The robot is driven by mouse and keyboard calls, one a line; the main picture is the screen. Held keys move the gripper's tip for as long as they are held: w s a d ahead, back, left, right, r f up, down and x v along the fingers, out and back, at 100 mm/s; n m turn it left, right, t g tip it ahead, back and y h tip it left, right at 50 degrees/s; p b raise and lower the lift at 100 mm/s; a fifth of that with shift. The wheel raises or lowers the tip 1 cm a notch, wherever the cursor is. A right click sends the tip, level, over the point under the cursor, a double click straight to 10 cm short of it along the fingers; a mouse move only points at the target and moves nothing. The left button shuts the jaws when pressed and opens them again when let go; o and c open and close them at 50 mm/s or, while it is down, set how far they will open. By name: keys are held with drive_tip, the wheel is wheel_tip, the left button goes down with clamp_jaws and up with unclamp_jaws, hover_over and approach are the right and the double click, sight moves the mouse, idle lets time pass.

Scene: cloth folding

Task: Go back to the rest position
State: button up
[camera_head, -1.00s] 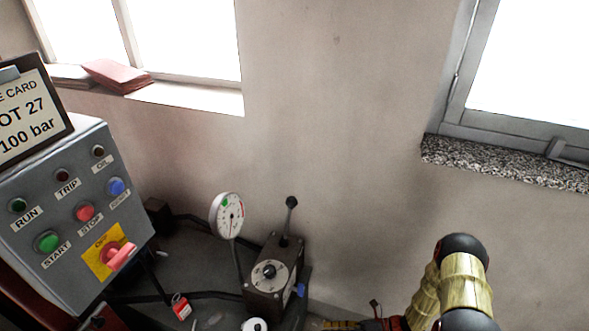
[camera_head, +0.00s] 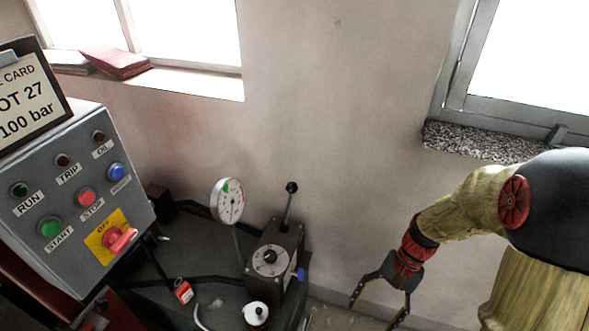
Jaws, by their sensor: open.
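My gripper (camera_head: 378,306) hangs at the lower right of the head view, at the end of my yellow-sleeved arm. Its two dark fingers are spread apart and point down. Nothing shows between them. It is in front of the plain wall, to the right of the machine bench and apart from it. The tip of one finger is close to the picture's bottom edge.
A grey control box (camera_head: 75,205) with buttons and a red switch stands at left, a card sign (camera_head: 28,95) above it. A gauge (camera_head: 228,201) and a lever block (camera_head: 272,262) stand on the dark bench (camera_head: 180,262). A granite sill (camera_head: 480,142) juts out at right.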

drive_tip(key=s+r+n+t+h, duration=0.1)
drive_tip(key=s+r+n+t, duration=0.1)
drive_tip(key=r, duration=0.6)
drive_tip(key=s+a+r+n+t+h, duration=0.1)
drive_tip(key=r+t, duration=0.3)
drive_tip(key=r, duration=0.4)
drive_tip(key=s+r+n+t+h, duration=0.2)
drive_tip(key=r+n+t, duration=0.1)
drive_tip(key=r, duration=0.5)
drive_tip(key=shift+s+a+r+n, duration=0.25)
drive_tip(key=shift+s+n, duration=0.1)
drive_tip(key=shift+n, duration=0.25)
drive_tip(key=shift+c, duration=0.8)
